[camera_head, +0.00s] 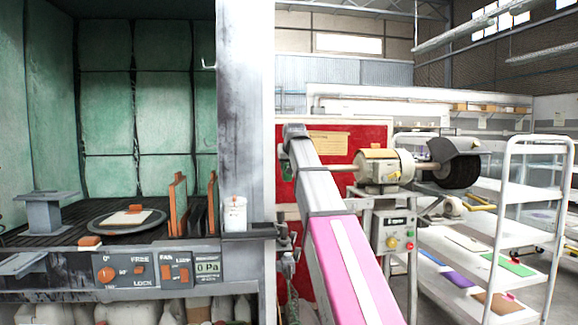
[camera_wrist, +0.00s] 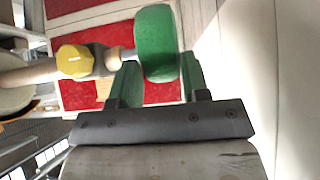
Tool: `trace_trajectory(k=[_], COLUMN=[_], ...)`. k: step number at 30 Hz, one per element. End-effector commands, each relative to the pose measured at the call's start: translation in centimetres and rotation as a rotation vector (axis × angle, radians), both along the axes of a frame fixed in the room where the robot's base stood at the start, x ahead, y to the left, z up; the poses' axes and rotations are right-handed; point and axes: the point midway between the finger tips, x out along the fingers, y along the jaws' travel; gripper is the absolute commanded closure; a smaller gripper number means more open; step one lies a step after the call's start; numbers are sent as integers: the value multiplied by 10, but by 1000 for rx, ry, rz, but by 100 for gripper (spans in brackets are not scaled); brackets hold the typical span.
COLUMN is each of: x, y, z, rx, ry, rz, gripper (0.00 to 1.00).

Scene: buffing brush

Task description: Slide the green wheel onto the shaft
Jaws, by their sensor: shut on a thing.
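The green wheel (camera_wrist: 155,45) is between the two green fingers of my gripper (camera_wrist: 158,82) in the wrist view, and the gripper is shut on it. The shaft (camera_wrist: 119,53) comes from the left out of the buffing machine (camera_wrist: 75,61), and its end meets or nearly meets the wheel's left face. I cannot tell whether its tip has entered the wheel's hole. In the head view the shaft (camera_head: 342,167) points left from the cream machine body (camera_head: 384,168) toward my arm. My arm hides most of the gripper and wheel there.
A dark brush wheel (camera_head: 459,173) under a grey guard is on the machine's right side. A red board (camera_head: 365,138) stands behind. A grey post (camera_head: 244,90) and a green-lined cabinet (camera_head: 105,110) are at left. A white shelf trolley (camera_head: 500,220) is at right.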

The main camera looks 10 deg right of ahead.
Motion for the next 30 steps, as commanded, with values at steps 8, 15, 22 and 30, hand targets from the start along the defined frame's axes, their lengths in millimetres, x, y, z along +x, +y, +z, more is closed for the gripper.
trace_trajectory(k=[8, 15, 22, 30], x=[9, 16, 23, 31], y=[0, 0, 0, 0], z=[1, 1, 1, 1], rx=[0, 0, 0, 0], ry=[-1, -1, -1, -1], rz=[0, 0, 0, 0], gripper=[80, 80, 80, 80])
